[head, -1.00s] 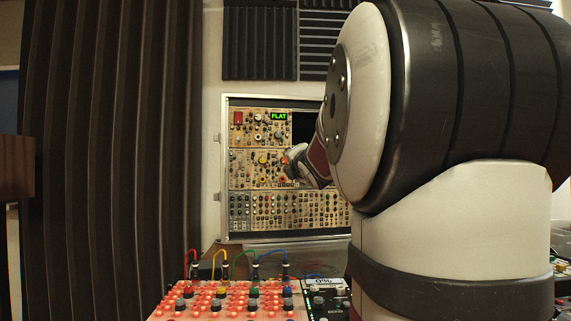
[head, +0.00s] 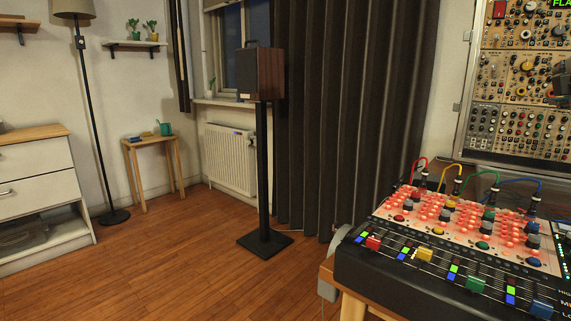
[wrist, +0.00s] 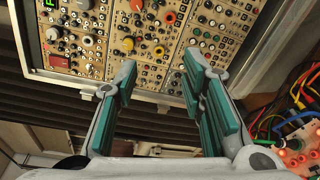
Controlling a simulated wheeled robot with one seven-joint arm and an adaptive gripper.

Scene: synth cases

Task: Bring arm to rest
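My gripper (wrist: 160,68) shows in the wrist view with its two teal-padded fingers spread apart and nothing between them. It points toward the rack of synth modules (wrist: 165,28), with some distance between that I cannot judge exactly. In the head view the rack (head: 520,85) stands at the upper right, cut off by the picture edge. A small dark shape at the right edge there may be part of my arm. The rest of the arm is outside the head view.
A control panel with lit red buttons and coloured cables (head: 450,215) sits on a table at the lower right, behind a fader mixer (head: 400,275). A speaker on a stand (head: 265,170) is mid-picture. A stool (head: 150,143) and drawers (head: 30,160) stand left. Wooden floor (head: 150,265) is clear.

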